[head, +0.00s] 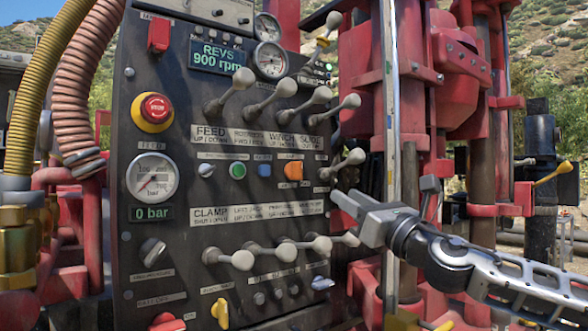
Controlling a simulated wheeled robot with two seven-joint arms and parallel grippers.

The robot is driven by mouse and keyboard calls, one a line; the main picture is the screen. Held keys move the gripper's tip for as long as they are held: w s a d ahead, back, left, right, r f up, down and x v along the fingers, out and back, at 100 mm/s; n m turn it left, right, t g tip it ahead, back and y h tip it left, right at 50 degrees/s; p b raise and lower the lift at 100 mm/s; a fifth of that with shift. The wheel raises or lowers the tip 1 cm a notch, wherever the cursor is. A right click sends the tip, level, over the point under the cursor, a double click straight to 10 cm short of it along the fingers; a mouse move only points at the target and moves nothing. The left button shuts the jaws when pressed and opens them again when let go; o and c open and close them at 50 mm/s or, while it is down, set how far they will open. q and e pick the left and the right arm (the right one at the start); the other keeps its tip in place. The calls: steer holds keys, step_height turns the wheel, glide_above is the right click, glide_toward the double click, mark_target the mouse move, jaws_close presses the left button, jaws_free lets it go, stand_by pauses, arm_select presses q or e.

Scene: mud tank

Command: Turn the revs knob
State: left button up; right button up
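The dark control panel (190,100) fills the middle left of the head view. Its REVS display (217,60) reads 900 rpm. Small labels are unreadable, so I cannot tell which knob is the revs knob. A grey knob (153,251) sits below the 0 bar display, a yellow knob (220,313) is at the bottom, and a pale blue knob (322,283) is at the lower right. A small silver knob (206,170) is left of the green button. My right gripper (354,216) is at the panel's right edge, fingers apart, with nothing seen between them. My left gripper is out of view.
Several white-knobbed levers (285,88) stick out of the panel in rows. A red emergency stop (155,108) is at the left. Hoses (80,85) hang on the left. Red machinery (460,100) and a vertical pole (390,130) stand on the right.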

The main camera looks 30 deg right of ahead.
mark_target(302, 165)
steer(key=p+x, duration=0.5)
steer(key=x, duration=0.9)
steer(key=shift+w+a+r, duration=0.15)
steer(key=shift+w+r, duration=0.1)
steer(key=shift+r, duration=0.1)
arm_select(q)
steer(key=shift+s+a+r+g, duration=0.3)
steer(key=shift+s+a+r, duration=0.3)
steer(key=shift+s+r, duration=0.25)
arm_select(e)
jaws_close()
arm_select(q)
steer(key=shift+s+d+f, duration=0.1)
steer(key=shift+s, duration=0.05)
